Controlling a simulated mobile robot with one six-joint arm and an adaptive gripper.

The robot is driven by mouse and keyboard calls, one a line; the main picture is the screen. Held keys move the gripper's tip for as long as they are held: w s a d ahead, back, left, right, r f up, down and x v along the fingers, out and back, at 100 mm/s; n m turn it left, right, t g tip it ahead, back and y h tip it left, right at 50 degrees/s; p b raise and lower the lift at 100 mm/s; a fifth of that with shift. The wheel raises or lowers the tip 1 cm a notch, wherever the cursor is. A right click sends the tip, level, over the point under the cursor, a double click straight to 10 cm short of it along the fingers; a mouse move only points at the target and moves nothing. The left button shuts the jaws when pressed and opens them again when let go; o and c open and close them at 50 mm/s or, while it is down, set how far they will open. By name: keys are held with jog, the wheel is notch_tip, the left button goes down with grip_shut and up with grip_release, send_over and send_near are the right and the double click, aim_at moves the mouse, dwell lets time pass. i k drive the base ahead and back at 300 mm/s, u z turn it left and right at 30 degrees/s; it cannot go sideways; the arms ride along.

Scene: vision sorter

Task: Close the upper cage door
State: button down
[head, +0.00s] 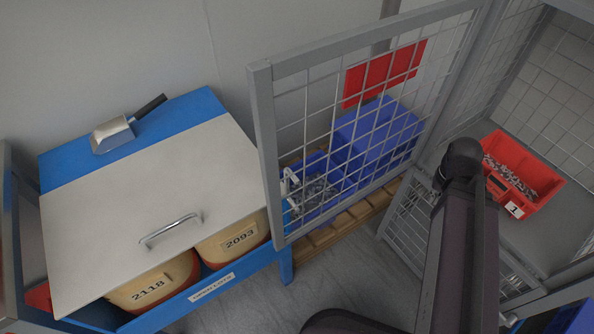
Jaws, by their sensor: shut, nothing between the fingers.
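The upper cage door (266,150) is a grey-framed wire mesh panel. It stands swung open, reaching from the middle of the head view up to the right, with its free edge at left. A pale handle or latch (289,183) shows near that free edge. The cage interior (545,110) is at right, with its front open to view. My dark arm rises at lower right, in front of the cage and to the right of the door. My gripper does not show in this view; it is hidden or out of frame.
A red bin (548,195) labelled 1, full of small grey parts, sits in the cage. Another mesh panel (408,218) is below. Blue crates (375,128) on a wooden pallet (348,218) show behind the door. A blue bench (65,160) with a grey lid stands left.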

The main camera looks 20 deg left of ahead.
aim_at(370, 77)
jog(key=u, duration=0.3)
jog(key=k, duration=0.9)
jog(key=u, duration=0.5)
jog(key=k, duration=0.55)
jog(key=z, duration=0.1)
